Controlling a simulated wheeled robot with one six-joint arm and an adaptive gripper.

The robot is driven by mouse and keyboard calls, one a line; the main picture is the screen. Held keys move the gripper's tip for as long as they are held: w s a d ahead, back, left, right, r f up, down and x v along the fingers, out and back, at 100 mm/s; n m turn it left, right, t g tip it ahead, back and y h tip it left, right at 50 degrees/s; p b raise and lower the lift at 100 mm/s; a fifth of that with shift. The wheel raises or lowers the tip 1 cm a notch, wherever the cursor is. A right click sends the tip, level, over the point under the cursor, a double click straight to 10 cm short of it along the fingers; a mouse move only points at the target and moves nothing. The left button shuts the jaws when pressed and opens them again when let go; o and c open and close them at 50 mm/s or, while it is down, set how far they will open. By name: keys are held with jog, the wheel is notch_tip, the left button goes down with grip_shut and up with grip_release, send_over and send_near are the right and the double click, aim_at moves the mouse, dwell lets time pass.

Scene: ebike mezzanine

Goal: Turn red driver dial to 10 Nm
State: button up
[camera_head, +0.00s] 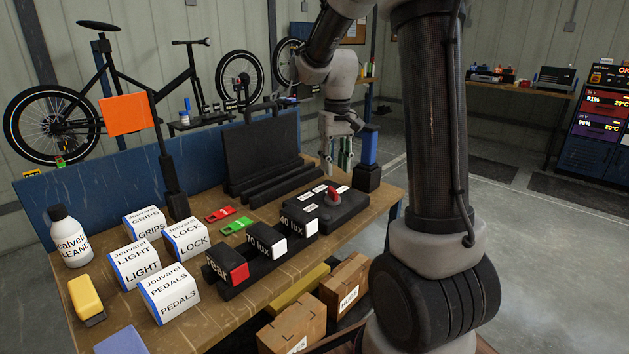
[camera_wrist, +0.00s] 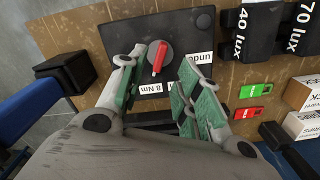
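The red driver dial (camera_head: 332,193) sits on a black box (camera_head: 318,216) with white labels, near the bench's right edge. In the wrist view the dial's red handle (camera_wrist: 160,57) crosses a grey round base. It stands nearly upright in the picture, its lower end towards a label ending in "Nm" (camera_wrist: 152,88) whose number I cannot read surely. Another label (camera_wrist: 199,62) is partly hidden by a finger. My gripper (camera_wrist: 160,68) is open, with green-padded fingers on either side of the dial in the picture and no visible contact. In the head view my gripper (camera_head: 340,160) is behind and above the box.
A blue post on a black base (camera_head: 368,170) stands close right of my gripper. Black lamps labelled 40 lux (camera_head: 298,225) and 70 lux (camera_head: 265,247) stand left of the dial box. Red (camera_head: 220,214) and green (camera_head: 236,226) tags lie behind them. A black stand (camera_head: 262,155) rises behind.

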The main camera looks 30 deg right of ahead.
aim_at(333, 189)
jog(key=shift+w+a+f, duration=0.1)
jog(key=shift+w, duration=0.2)
notch_tip(333, 189, down, 7)
jog(key=shift+f, duration=0.2)
grip_shut()
